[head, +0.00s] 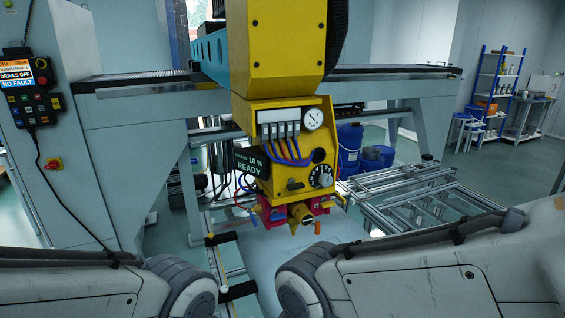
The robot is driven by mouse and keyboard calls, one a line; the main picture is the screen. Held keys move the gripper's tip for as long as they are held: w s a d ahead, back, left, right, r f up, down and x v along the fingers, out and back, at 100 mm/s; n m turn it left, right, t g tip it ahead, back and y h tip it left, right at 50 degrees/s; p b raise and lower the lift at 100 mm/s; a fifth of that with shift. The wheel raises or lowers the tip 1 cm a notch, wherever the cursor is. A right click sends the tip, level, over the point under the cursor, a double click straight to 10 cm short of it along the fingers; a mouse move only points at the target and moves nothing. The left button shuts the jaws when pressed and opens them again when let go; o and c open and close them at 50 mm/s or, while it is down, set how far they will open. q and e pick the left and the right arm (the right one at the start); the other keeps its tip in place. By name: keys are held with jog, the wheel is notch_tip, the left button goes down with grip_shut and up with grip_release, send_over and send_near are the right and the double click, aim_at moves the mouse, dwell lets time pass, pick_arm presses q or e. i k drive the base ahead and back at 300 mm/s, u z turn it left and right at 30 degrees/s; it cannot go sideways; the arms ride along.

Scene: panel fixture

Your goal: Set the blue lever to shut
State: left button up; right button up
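A yellow panel unit (268,168) hangs in the middle of the head view. Below it sits a red-magenta valve block (297,211) with small orange and brass-coloured fittings. A small bluish part (278,214) on the left of this block may be the blue lever, but it is too small to tell its setting. A short dark handle (293,184) is on the panel's lower face, left of a round dial (321,176). Only links of my two arms show at the bottom. Neither gripper is in view, and nothing of mine touches the panel.
A small display (250,161) reads "10 % READY". A pressure gauge (312,118) and blue hoses (287,150) are on the panel. An aluminium frame (415,195) stands at right. A control pendant (35,90) hangs on the left cabinet. Blue drums (350,145) stand behind.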

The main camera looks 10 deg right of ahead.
aim_at(253, 221)
jog(key=u, duration=0.55)
jog(key=k, duration=1.25)
jog(key=u, duration=1.2)
jog(key=i, duration=1.25)
jog(key=z, duration=0.75)
jog(key=i, duration=0.6)
jog(key=z, duration=0.65)
